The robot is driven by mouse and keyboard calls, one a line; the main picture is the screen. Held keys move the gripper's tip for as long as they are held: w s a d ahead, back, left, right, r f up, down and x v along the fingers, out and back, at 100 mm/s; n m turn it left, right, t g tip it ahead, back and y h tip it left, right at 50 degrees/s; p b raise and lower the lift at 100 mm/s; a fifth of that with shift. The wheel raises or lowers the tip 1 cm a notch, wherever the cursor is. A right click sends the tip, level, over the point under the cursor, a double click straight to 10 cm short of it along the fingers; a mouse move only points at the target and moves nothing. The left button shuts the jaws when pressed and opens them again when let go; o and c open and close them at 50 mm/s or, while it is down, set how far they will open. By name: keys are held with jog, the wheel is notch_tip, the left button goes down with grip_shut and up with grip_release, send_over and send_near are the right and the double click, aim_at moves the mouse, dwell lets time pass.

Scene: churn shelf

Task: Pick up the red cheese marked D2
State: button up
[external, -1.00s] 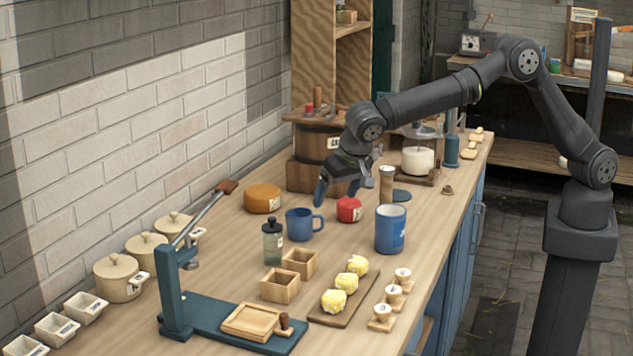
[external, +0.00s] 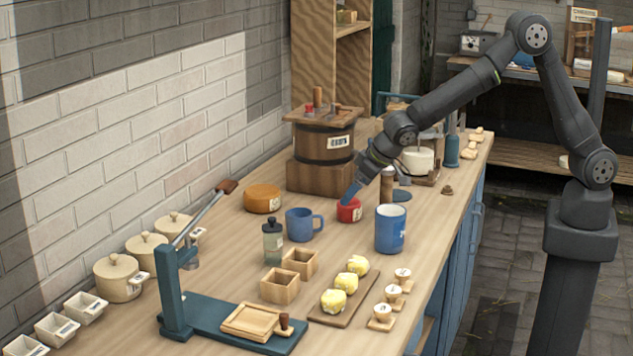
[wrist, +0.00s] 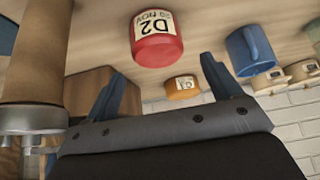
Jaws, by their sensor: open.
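The red cheese (external: 349,211) is a small round block on the bench, right of the blue mug with a handle. In the wrist view the red cheese (wrist: 157,42) carries a white label reading D2, and sits beyond the fingertips, roughly centred between them. My gripper (external: 353,190) is just above and behind the cheese in the external view, with a blue finger close to it; whether they touch I cannot tell. In the wrist view my gripper (wrist: 162,80) has its two blue fingers spread apart with nothing between them.
A blue handled mug (external: 303,224) stands left of the cheese, and a larger blue mug (external: 390,229) right of it. A wooden-capped cylinder (external: 387,186) stands close behind. An orange cheese (external: 262,198) and a wooden churn (external: 323,143) are farther back. Bare bench lies in front of the cheese.

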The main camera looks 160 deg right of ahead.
aim_at(351, 202)
jog(key=shift+a+f+x, duration=0.1)
jog(key=shift+a+x, duration=0.05)
jog(key=shift+x, duration=0.6)
jog(key=shift+a+f+x, duration=0.1)
jog(key=shift+a+x, duration=0.05)
jog(key=shift+x, duration=0.6)
jog(key=shift+a+f+x, duration=0.1)
jog(key=shift+a+x, duration=0.05)
jog(key=shift+x, duration=0.65)
jog(key=shift+r, duration=0.1)
jog(key=c, duration=1.2)
jog(key=shift+o, duration=0.2)
